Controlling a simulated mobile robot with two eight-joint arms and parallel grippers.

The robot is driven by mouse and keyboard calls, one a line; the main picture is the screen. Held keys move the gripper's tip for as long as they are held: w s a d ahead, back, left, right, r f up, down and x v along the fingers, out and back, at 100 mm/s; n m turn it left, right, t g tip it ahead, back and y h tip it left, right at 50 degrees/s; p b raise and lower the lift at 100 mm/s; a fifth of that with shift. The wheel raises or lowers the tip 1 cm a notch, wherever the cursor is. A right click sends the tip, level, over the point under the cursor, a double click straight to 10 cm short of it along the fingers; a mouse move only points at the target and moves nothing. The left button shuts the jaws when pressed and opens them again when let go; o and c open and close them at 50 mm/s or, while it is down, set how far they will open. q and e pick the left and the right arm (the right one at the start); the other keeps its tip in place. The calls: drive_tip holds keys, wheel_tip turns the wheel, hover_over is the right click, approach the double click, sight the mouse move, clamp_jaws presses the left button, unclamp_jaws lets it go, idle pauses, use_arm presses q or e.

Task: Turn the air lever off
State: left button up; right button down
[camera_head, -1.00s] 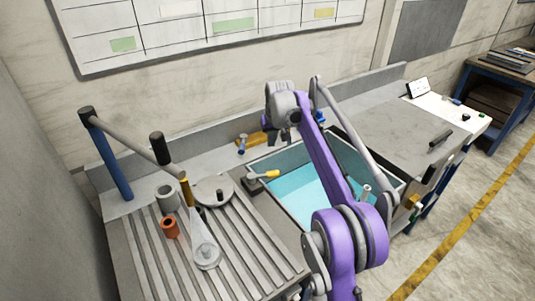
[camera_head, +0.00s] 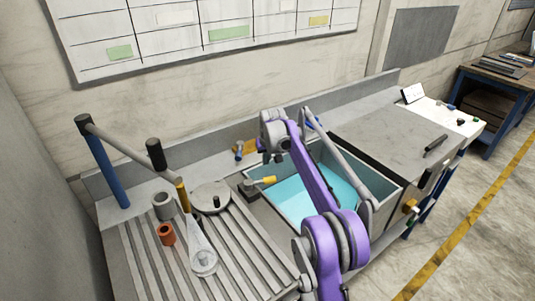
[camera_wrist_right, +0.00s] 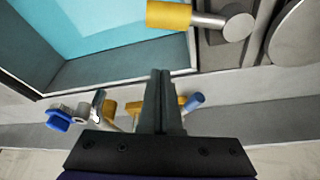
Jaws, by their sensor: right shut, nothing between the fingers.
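I cannot tell by label which handle is the air lever. A yellow-handled lever (camera_head: 262,181) on a dark base sits at the left rim of the water tank; its handle (camera_wrist_right: 168,15) also shows at the top of the right wrist view. Small blue-handled valves with brass-yellow bodies stand on the back ledge, one at the left (camera_head: 239,150) and one partly behind my arm. In the wrist view, blue handles show at left (camera_wrist_right: 57,118) and right (camera_wrist_right: 195,101). My right gripper (camera_head: 273,156) is shut and empty above the tank's back-left corner, its fingers (camera_wrist_right: 161,73) apart from the yellow handle.
The blue water tank (camera_head: 282,213) lies under my purple right arm. A slotted table with a swing arm (camera_head: 130,152), an orange ring (camera_head: 165,234) and a grey disc (camera_head: 211,196) stands left. A flat grey top (camera_head: 385,125) is at right.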

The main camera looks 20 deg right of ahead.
sight(261, 182)
use_arm(q)
drive_tip(key=shift+s+f, duration=0.15)
drive_tip(key=shift+f, duration=0.2)
drive_tip(key=shift+s+b, duration=0.15)
drive_tip(key=shift+b, duration=0.15)
use_arm(e)
drive_tip(key=s+f, duration=0.2)
drive_tip(key=s, duration=0.1)
drive_tip(key=shift+s+f, duration=0.15)
